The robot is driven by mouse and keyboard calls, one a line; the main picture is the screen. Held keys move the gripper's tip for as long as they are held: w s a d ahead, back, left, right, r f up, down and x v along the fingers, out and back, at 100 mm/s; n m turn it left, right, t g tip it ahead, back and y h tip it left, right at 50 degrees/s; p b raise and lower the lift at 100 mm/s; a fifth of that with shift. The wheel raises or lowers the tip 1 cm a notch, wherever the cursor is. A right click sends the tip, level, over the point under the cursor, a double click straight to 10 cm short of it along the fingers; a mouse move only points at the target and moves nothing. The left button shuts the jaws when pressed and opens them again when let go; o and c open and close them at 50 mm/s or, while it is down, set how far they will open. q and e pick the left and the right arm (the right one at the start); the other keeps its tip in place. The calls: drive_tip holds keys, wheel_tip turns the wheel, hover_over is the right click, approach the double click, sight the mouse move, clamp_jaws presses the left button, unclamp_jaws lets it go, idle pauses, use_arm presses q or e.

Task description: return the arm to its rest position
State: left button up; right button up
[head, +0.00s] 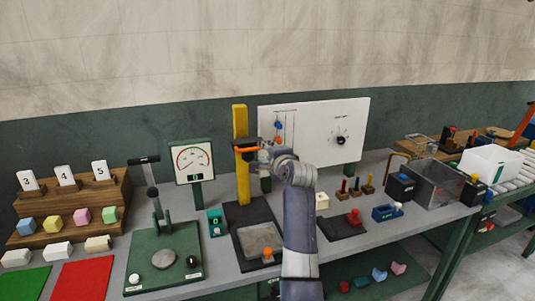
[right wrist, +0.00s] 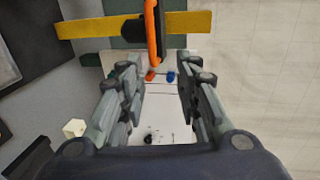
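My right arm reaches up from the bottom of the head view. Its right gripper (head: 272,150) is in front of the white panel (head: 322,118), close to the upright yellow post (head: 240,165). In the right wrist view the two fingers of the gripper (right wrist: 158,78) are spread apart with nothing held between them. An orange handle (right wrist: 153,30) on a dark block of the yellow post (right wrist: 85,27) lies just beyond the fingertips; whether they touch cannot be told. My left gripper is not in view.
A green lever press (head: 163,255) and a dial gauge (head: 192,160) stand left of the post. A wooden stepped rack (head: 70,205) with coloured blocks is at far left. Small parts and a clear box (head: 437,185) stand on the right. Floor shows at lower right.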

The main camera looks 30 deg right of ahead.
idle(0.5)
drive_tip(key=s+a+f+n+g+y, duration=0.1)
drive_tip(key=s+a+f+n+g, duration=0.1)
drive_tip(key=s+a+f+n, duration=0.4)
drive_tip(key=s+a+f+n+g, duration=0.2)
drive_tip(key=s+f+n, duration=0.1)
drive_tip(key=s+f, duration=0.6)
drive_tip(key=s+a+f+n+g+y, duration=0.1)
drive_tip(key=s+a+f+n+g, duration=0.2)
drive_tip(key=s+f, duration=0.45)
drive_tip(key=s+a+f+n+g+y, duration=0.15)
drive_tip(key=s+a+f+n, duration=0.35)
drive_tip(key=s, duration=0.7)
drive_tip(key=s+a+f+n+g, duration=0.35)
drive_tip(key=s+a+n, duration=0.2)
drive_tip(key=s, duration=0.65)
wheel_tip(320, 180, down, 32)
drive_tip(key=s+g+b, duration=0.1)
drive_tip(key=s+b, duration=0.1)
drive_tip(key=b, duration=0.2)
drive_tip(key=s+d+f+g+b, duration=0.1)
drive_tip(key=s+d+f+b, duration=0.2)
drive_tip(key=s+f, duration=1.3)
wheel_tip(320, 180, down, 2)
drive_tip(key=shift+s+f, duration=0.2)
drive_tip(key=shift+s, duration=0.15)
